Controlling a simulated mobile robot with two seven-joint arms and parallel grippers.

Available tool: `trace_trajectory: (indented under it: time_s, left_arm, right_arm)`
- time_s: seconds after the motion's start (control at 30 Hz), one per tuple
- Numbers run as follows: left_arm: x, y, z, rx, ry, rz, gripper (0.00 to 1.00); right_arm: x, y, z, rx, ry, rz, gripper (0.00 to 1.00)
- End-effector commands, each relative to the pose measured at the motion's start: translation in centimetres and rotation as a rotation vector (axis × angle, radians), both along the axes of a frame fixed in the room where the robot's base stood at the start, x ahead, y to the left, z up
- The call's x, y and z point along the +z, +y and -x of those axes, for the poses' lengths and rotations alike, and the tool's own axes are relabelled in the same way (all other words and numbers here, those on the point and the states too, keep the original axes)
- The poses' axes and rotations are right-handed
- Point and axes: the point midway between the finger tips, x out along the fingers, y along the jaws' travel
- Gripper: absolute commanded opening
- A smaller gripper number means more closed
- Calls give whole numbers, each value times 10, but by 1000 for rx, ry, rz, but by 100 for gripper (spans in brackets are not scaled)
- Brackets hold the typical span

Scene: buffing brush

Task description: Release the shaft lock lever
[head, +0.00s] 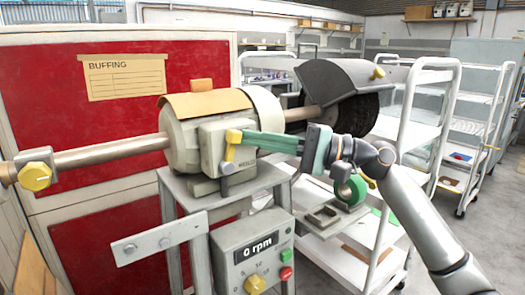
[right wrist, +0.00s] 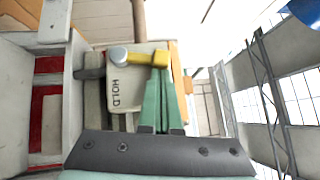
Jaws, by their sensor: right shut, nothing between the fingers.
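The shaft lock lever (head: 231,150) is a yellow piece on the pale lock housing (head: 211,140) of the buffing machine. In the head view it hangs roughly upright, with a grey rounded part at its lower end. In the right wrist view the yellow lever (right wrist: 148,58) lies across a plate marked HOLD (right wrist: 114,85), with the grey part at its left end. My right gripper (head: 246,140) is shut and empty, its green fingers reaching in from the right. Its fingertips (right wrist: 164,80) are right beside the yellow end; I cannot tell whether they touch. My left gripper is out of view.
The shaft (head: 105,155) runs left to a yellow knob. A dark brush wheel under a grey guard (head: 325,80) stands behind my right arm. A control box (head: 252,255) below reads 0 rpm. White trolleys (head: 415,110) stand at the right.

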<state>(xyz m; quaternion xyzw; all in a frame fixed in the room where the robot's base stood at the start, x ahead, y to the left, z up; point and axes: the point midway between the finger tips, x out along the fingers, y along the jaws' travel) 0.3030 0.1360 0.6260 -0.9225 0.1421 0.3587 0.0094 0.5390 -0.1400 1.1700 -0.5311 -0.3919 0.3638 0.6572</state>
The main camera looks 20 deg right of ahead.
Motion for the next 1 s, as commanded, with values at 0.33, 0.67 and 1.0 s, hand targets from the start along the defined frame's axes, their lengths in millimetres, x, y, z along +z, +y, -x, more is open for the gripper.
trace_trajectory:
  time_s: [0.33,0.67,1.0]
  left_arm:
    - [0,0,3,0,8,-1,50]
    - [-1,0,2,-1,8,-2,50]
    - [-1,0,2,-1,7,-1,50]
  right_arm:
    - [10,9,3,0,-64,172,0]
    - [10,12,4,0,-79,220,0]
    - [10,12,4,1,-79,220,0]
